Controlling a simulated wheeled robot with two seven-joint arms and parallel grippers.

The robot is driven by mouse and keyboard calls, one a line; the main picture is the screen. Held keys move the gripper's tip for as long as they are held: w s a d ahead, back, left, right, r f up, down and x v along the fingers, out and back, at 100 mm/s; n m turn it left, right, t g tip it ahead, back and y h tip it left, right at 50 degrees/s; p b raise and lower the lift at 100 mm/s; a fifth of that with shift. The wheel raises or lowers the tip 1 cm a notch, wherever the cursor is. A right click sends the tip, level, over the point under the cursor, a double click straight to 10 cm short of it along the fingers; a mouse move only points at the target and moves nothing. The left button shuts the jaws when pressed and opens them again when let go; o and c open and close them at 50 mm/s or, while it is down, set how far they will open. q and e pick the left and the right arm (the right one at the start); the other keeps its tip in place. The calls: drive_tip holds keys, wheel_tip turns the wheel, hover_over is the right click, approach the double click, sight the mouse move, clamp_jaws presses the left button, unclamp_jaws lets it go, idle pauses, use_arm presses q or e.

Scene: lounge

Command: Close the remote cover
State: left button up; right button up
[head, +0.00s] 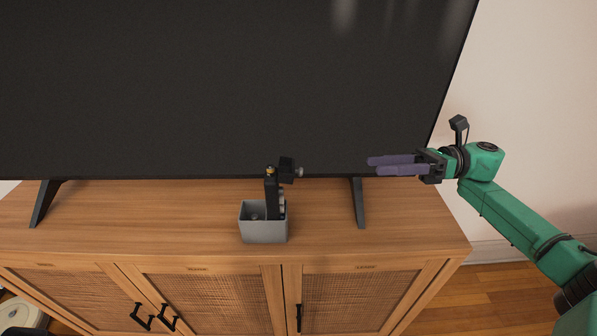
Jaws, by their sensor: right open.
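A black remote (271,195) stands upright in a grey box (264,231) on the wooden cabinet. A dark piece (286,168) sticks out to the right at the remote's top; it may be the cover standing open, but it is too small to be sure. A small orange spot shows at the remote's top, and small grey parts show along its right side. The remote's lower end is hidden in the box. My right gripper (373,166) is open and empty, to the right of the remote and apart from it, with its purple fingers pointing left. My left gripper is out of view.
A large television (220,85) stands behind the box on two black feet, one at the left (44,203) and one to the right of the box (358,203). The cabinet top (150,220) is otherwise clear. Its front has woven doors with black handles.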

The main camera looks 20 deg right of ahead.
drive_tip(key=p, duration=0.2)
approach(291, 171)
drive_tip(key=a+p, duration=0.1)
drive_tip(key=a, duration=0.2)
drive_tip(key=w+a+p, duration=0.1)
drive_tip(key=a+p, duration=0.1)
drive_tip(key=shift+w+a+f, duration=0.15)
drive_tip(key=shift+a+f, duration=0.1)
drive_tip(key=shift+a, duration=0.1)
drive_tip(key=shift+c, duration=0.3)
clamp_jaws()
